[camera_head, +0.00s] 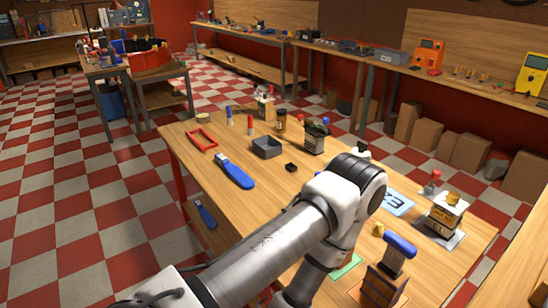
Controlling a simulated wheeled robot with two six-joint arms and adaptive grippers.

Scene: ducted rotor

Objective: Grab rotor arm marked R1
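I cannot make out a rotor arm marked R1 in the head view. A blue mat (397,203) with a dark mark, partly hidden by my arm, lies right of my arm's joint. A green mat (346,267) lies lower, also partly covered by my arm. A grey-and-white arm of mine crosses the lower middle of the wooden table (190,166) and bends down out of the frame. Neither gripper shows, so I cannot see what either one holds.
A blue-handled tool (236,173), red frame (201,140), grey open box (267,147) and dark container (314,138) stand or lie on the table. A blue-topped item (399,246) stands by a brown block (378,287). A boxy item (446,214) sits at the right.

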